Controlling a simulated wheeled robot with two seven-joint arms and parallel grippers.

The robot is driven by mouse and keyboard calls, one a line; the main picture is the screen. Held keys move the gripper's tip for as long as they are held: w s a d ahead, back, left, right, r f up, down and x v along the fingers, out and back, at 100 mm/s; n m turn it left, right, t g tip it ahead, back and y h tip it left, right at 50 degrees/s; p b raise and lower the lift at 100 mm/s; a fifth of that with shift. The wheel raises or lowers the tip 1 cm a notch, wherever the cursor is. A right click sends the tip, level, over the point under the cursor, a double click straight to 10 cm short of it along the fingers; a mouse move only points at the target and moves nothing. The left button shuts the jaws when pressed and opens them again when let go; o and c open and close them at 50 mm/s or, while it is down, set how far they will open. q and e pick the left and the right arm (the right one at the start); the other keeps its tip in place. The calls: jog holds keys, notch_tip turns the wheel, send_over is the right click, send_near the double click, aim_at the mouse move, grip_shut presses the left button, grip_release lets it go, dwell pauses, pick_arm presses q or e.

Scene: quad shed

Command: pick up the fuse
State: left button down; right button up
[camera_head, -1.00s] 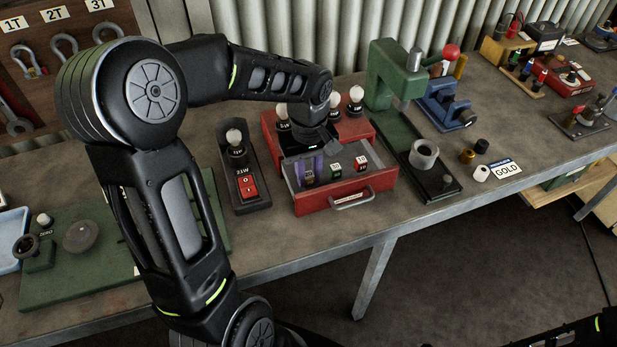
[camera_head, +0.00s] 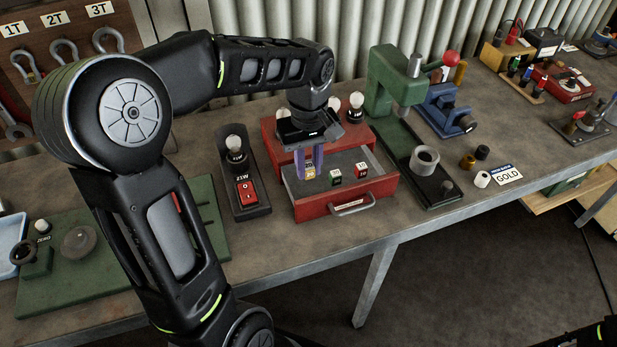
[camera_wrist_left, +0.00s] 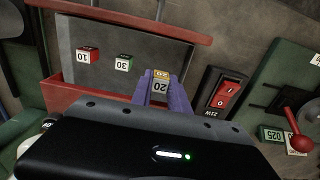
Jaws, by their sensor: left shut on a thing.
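My left gripper (camera_head: 311,164), with purple fingers, is shut on a yellow-topped fuse marked 20 (camera_head: 309,173). It holds the fuse over the left part of the open red drawer (camera_head: 375,189). In the left wrist view the fuse (camera_wrist_left: 160,84) sits between the fingertips (camera_wrist_left: 161,92). A green fuse marked 30 (camera_head: 335,177) and a red fuse marked 10 (camera_head: 361,169) stand in the drawer to its right. They also show in the left wrist view, the green one (camera_wrist_left: 123,63) nearer the held fuse than the red one (camera_wrist_left: 88,55). My right gripper is out of view.
A switch box with a red rocker (camera_head: 246,191) and a bulb stands just left of the drawer. A green press (camera_head: 400,85) stands close on the right. Bulbs (camera_head: 355,104) stand on the red cabinet behind. Bare bench lies in front of the switch box.

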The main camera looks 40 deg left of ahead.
aim_at(309, 165)
pick_arm(q)
notch_tip(309, 165, up, 5)
jog(key=shift+r, duration=0.1)
dwell(0.9)
